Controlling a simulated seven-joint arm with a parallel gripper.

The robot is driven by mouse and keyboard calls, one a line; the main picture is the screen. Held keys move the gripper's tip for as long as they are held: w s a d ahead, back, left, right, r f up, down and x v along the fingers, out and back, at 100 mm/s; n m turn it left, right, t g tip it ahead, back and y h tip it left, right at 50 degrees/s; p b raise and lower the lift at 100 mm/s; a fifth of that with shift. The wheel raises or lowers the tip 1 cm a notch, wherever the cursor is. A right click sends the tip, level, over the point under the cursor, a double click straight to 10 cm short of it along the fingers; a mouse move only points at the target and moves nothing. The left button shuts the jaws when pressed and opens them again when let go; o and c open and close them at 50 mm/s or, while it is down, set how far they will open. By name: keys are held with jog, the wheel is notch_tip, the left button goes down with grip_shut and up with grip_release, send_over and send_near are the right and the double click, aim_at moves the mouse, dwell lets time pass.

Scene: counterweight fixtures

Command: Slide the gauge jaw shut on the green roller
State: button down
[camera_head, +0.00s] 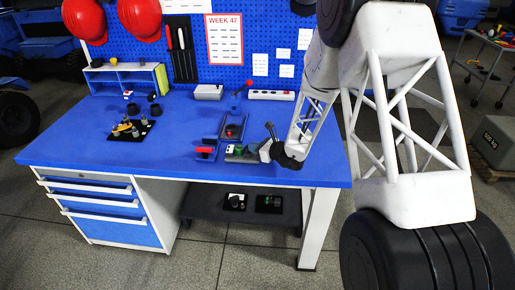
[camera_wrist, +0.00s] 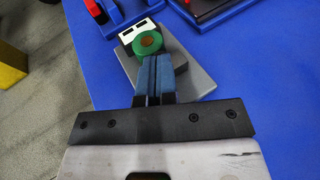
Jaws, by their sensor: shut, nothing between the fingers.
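The green roller (camera_wrist: 147,43), with a brown centre, sits on a grey base (camera_wrist: 192,78) in the wrist view. It also shows small in the head view (camera_head: 238,150), near the table's front edge. A pale block with dark slots (camera_wrist: 133,31) stands against its far left side; I cannot tell for sure whether this is the gauge jaw. My gripper (camera_wrist: 153,60) is shut and empty, its blue fingertips just on the near side of the roller. Whether they touch it is unclear. In the head view my wrist is right of the fixture.
A black tray with small parts (camera_head: 131,131) is at the left. The blue table (camera_head: 180,150) is clear between.

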jog(key=shift+a+r, duration=0.1)
jog(key=shift+a, duration=0.7)
jog(key=v, duration=1.5)
jog(key=shift+w+d+f, duration=0.25)
jog(key=shift+d, duration=0.15)
